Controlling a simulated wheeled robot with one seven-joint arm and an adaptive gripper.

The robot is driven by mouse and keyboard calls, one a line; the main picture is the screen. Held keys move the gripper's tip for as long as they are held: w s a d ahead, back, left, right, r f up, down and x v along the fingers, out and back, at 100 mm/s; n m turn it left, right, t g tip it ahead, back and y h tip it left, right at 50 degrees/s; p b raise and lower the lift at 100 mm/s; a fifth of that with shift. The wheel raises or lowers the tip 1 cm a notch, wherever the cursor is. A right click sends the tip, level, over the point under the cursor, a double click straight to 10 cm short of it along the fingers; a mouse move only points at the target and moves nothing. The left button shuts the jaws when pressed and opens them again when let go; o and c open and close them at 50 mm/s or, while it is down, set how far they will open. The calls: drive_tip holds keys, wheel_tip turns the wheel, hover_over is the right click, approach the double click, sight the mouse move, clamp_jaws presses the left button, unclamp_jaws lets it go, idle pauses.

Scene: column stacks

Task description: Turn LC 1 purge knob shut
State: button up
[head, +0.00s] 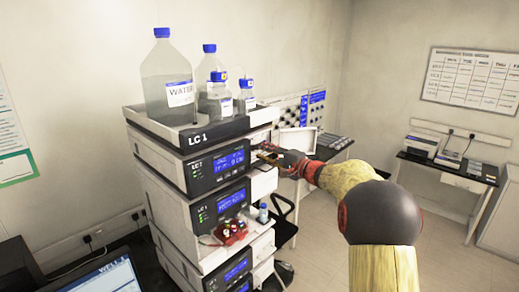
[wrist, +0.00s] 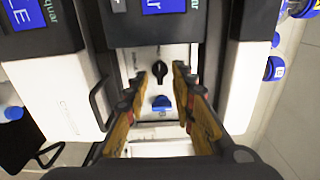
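The LC 1 stack (head: 165,155) stands in the middle of the head view, with its name on the top tray. In the wrist view a white panel on it carries a black pointer-shaped knob (wrist: 159,72) and a blue knob (wrist: 161,103) below. I cannot read which one is the purge knob. My gripper (wrist: 160,75) is open, its two fingers apart on either side of the knobs, with no visible grip on either. In the head view my gripper (head: 265,156) is at the right side of the upper modules and hides the knobs.
A water bottle (head: 167,80) and several smaller blue-capped bottles stand on the top tray (head: 160,128). Red-holder vials (head: 232,231) sit lower on the stack. A black chair (head: 284,208) is behind the stack. A black handle (wrist: 101,105) is left of my fingers.

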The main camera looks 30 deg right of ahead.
drive_tip(key=shift+x, duration=1)
drive_tip(key=shift+c, duration=1.3)
drive_tip(key=c, duration=0.4)
